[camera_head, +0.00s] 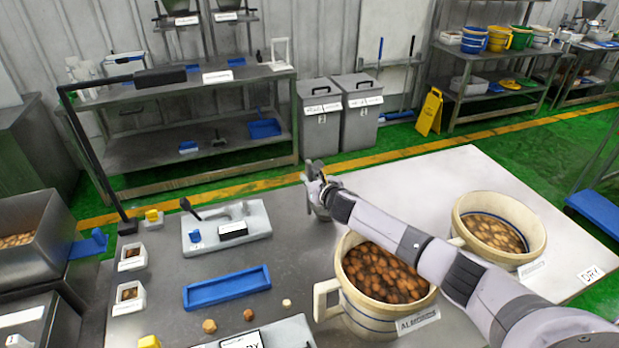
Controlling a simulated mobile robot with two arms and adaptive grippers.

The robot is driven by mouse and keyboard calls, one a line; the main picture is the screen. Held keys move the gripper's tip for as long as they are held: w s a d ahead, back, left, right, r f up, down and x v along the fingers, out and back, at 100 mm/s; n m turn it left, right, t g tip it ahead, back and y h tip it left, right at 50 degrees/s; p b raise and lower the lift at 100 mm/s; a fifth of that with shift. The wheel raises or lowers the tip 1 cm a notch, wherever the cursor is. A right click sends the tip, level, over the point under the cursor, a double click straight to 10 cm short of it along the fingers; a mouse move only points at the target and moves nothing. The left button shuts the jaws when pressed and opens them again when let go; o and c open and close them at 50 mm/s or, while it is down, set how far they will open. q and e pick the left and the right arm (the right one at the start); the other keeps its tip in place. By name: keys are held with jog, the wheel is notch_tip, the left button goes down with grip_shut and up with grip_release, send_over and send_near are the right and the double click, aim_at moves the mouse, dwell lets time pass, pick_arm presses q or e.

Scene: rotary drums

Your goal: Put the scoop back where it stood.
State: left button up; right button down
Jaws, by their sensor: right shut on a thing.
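My right arm reaches in from the lower right, over the table. Its gripper (318,188) is above the back edge of the grey tabletop, shut on the scoop (321,212). Only a small grey part of the scoop shows under the fingers. The rest is hidden by the gripper, and I cannot tell whether it touches the table. My left gripper is not in view.
A cream jug of brown pieces (352,318) stands under my right arm, and another jug (535,243) stands to its right. A blue tray (228,290), a white scale (257,222) and small cups (129,298) lie left. The pale tabletop (440,180) behind my arm is clear.

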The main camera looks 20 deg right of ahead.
jog(key=shift+f+b, duration=0.3)
jog(key=shift+f, duration=0.05)
jog(key=c, duration=1.5)
grip_release()
jog(key=shift+c, duration=0.2)
jog(key=o, duration=1.1)
jog(key=shift+o, duration=0.2)
jog(key=p+v, duration=0.5)
jog(key=v, duration=0.4)
